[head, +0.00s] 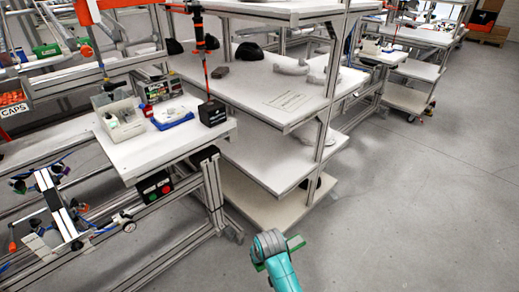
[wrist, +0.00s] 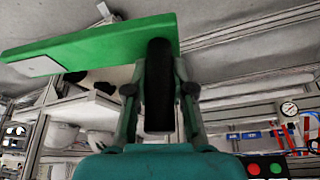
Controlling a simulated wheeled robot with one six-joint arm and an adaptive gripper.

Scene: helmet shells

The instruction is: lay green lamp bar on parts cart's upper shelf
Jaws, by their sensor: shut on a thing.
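My gripper (wrist: 160,60) is shut on the green lamp bar (wrist: 95,45), which sticks out to the left in the wrist view, with a pale patch near its end. In the head view my gripper (head: 272,246) is at the bottom centre, and only a short piece of the green bar (head: 295,243) shows beside it. The bar is held in the air, apart from any shelf. A white rack with several shelves (head: 240,100) stands beyond it; I cannot tell for sure whether this or the shelved unit at far right (head: 420,70) is the parts cart.
A workbench (head: 165,150) with a grey bin (head: 120,120) and a blue tray (head: 172,117) is on the left. Red and green buttons (head: 155,187) hang under its edge. Pale helmet shells (head: 292,67) lie on a rack shelf. The floor on the right (head: 420,210) is clear.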

